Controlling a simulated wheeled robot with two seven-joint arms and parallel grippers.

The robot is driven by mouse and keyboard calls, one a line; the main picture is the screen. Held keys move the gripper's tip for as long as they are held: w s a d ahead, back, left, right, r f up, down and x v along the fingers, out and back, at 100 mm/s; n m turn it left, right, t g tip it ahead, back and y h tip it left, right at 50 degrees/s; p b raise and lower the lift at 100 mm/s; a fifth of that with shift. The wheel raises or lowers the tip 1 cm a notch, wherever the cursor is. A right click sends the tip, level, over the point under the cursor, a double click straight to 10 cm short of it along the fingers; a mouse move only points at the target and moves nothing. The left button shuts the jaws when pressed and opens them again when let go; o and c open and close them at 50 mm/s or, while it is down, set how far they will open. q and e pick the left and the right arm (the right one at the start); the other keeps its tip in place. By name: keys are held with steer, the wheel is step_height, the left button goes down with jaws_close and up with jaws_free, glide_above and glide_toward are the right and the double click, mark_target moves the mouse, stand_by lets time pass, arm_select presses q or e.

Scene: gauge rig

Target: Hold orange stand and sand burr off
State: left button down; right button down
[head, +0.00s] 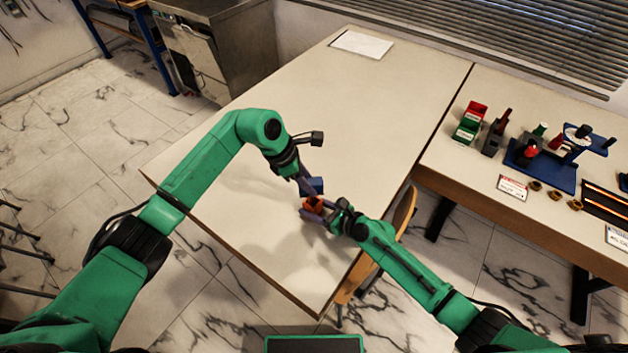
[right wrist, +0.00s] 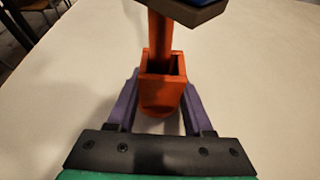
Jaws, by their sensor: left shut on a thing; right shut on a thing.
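The orange stand (head: 314,203) is at the middle of the near table. In the right wrist view the stand (right wrist: 162,65) shows an open box-like part with a post rising behind it. My right gripper (head: 315,213) is shut on the stand, its purple fingers on either side in the right wrist view (right wrist: 160,108). My left gripper (head: 306,188) is shut on a blue block (head: 313,185), just above the stand. The block's grey underside (right wrist: 198,14) covers the post's top in the right wrist view. I cannot tell whether they touch. No burr can be made out.
The near table (head: 310,85) is mostly bare, with a white sheet (head: 362,44) at its far end. A second table at right carries red and green bins (head: 470,120), a blue fixture (head: 545,165) and small brown parts (head: 554,196). A wooden chair (head: 404,212) stands between the tables.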

arm_select(q)
steer(key=shift+s+a+f, duration=0.2)
steer(key=shift+a+f, duration=0.1)
steer(key=shift+a, duration=0.35)
steer(key=shift+w+d, duration=0.2)
steer(key=shift+d, duration=1.35)
steer(key=shift+s+a, duration=0.15)
steer(key=shift+a, duration=0.65)
steer(key=shift+s+a, duration=0.1)
steer(key=shift+a, duration=0.65)
